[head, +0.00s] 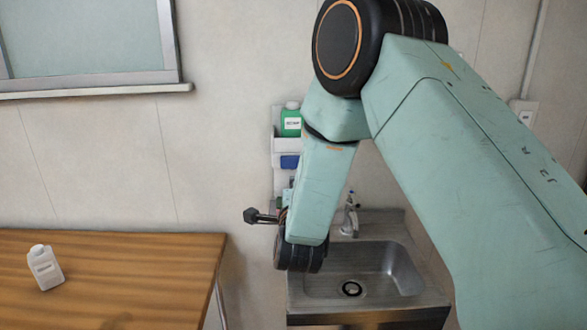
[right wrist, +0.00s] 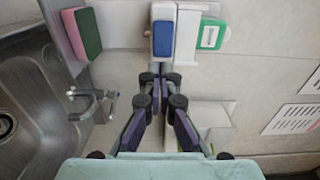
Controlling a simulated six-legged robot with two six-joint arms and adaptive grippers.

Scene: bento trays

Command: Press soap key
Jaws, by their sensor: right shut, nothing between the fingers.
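My right gripper (head: 252,215) is at the left of my bent right arm in the head view, in front of the wall by the sink. In the right wrist view the right gripper (right wrist: 160,80) is shut with nothing held. A blue pad on a white body (right wrist: 163,38) lies straight beyond its fingertips; it looks like the soap key. I cannot tell whether the fingers touch it. The blue piece (head: 290,161) also shows on the wall unit in the head view, partly beside my arm. My left gripper is not in view.
A green labelled bottle (head: 291,121) stands on the wall shelf. A steel sink (head: 412,254) with a tap (head: 350,218) is below right. A pink and green sponge (right wrist: 82,33) lies left of the blue pad. A wooden table (head: 130,262) holds a white bottle (head: 44,268).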

